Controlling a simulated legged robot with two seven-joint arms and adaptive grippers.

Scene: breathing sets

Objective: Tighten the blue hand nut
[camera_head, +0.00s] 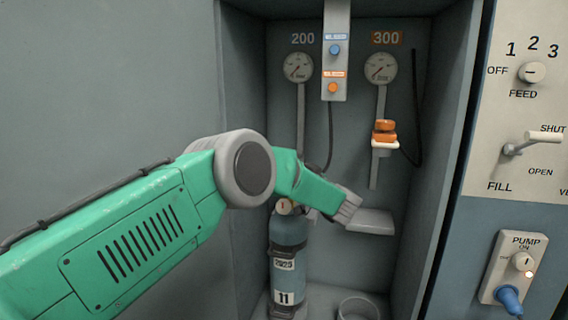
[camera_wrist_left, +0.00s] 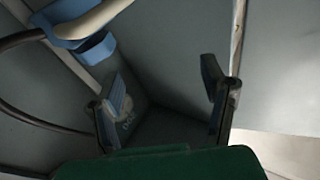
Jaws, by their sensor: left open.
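The blue hand nut (camera_wrist_left: 97,49) shows at the upper left of the left wrist view, with a pale blue-edged fitting (camera_wrist_left: 85,20) just above it. In the head view the nut is not visible; my green left arm crosses the space below the 200 gauge (camera_head: 298,67). My left gripper (camera_wrist_left: 165,88) is open, its two fingers apart with nothing between them. The nut is outside the jaws, up and left of the left finger in the wrist view. The fingers are hidden in the head view. My right gripper is in neither view.
In the cabinet, an orange hand nut (camera_head: 384,130) sits under the 300 gauge (camera_head: 380,68). A button panel (camera_head: 336,50) hangs between the gauges. A cylinder marked 11 (camera_head: 287,250) stands below my arm, beside a round cup (camera_head: 358,308). A dark hose (camera_wrist_left: 35,122) curves at left in the wrist view.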

